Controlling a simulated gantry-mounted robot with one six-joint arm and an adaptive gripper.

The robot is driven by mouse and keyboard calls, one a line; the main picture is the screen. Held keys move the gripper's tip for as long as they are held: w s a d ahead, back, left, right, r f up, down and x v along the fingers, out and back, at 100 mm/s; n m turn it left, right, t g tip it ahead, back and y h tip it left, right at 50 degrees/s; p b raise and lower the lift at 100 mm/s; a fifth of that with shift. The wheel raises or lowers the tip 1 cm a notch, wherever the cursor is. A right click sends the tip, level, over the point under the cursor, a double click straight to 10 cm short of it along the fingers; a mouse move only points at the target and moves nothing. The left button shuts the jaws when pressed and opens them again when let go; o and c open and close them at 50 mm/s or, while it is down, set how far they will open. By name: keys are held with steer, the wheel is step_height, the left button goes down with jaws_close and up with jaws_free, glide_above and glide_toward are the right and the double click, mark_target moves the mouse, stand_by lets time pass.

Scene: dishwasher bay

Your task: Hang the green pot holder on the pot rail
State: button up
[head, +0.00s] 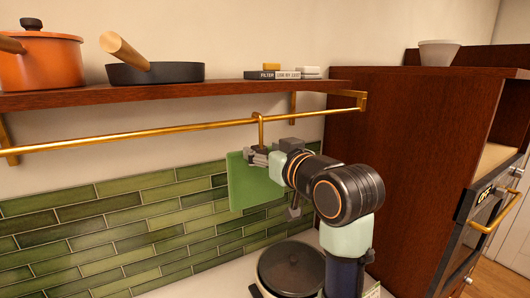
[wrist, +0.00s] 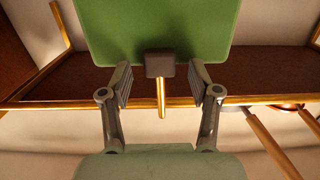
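The green pot holder (head: 245,185) is upright below the brass pot rail (head: 170,131), in front of the tiled wall. Its brass hook (head: 261,131) rises to the rail and appears to loop over it. In the wrist view the pot holder (wrist: 160,25) fills the top, with a dark block (wrist: 160,65) at its edge and the hook (wrist: 161,98) crossing the rail (wrist: 70,103). My gripper (wrist: 162,86) is open, with one finger on each side of the block and a gap at each. In the head view my gripper (head: 262,157) partly covers the pot holder's upper right.
A tall wooden cabinet (head: 400,150) stands to the right.

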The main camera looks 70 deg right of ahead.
steer(key=v, duration=1.2)
steer(key=shift+w, duration=0.1)
